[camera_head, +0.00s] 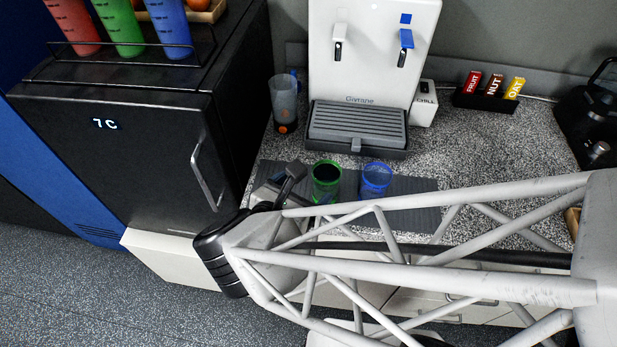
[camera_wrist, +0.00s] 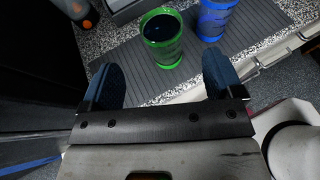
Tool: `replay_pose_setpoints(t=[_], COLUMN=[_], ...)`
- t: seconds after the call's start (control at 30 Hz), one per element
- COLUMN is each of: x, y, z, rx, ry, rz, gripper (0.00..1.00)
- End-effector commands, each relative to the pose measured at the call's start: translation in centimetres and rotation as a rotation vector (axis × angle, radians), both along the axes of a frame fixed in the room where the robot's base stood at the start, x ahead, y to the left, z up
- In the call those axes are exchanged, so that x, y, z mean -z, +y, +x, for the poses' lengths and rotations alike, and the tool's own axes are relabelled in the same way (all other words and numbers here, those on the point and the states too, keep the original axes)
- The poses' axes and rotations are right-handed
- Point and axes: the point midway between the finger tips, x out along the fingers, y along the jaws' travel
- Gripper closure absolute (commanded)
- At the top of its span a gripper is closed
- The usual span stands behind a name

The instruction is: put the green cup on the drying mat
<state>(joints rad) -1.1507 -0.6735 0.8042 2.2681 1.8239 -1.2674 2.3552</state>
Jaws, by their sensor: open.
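The green cup (camera_head: 326,182) stands upright on the grey ribbed drying mat (camera_head: 412,188) on the speckled counter. It also shows in the wrist view (camera_wrist: 163,42), with its open top and dark inside visible. My gripper (camera_wrist: 160,78) is open and empty, its two dark blue fingers apart. The cup is just beyond the fingertips, roughly centred between them and not held. In the head view my gripper (camera_head: 283,187) is left of the cup and partly hidden by my arm.
A blue cup (camera_head: 376,179) stands on the mat right of the green one. A water dispenser (camera_head: 358,122) with a drip tray is behind. A grey bottle (camera_head: 285,103) stands at back left, beside a black fridge (camera_head: 120,150). A snack-bar box (camera_head: 487,98) is at back right.

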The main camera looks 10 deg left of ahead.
Motion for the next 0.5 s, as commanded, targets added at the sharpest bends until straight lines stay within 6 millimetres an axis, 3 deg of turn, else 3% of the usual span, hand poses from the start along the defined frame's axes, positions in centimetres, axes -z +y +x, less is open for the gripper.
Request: replay_pose_setpoints(t=[0.5], x=[-0.53], y=[0.45], z=[-1.23], rx=[0.001], ry=[0.001], rz=[0.000], gripper=[0.14])
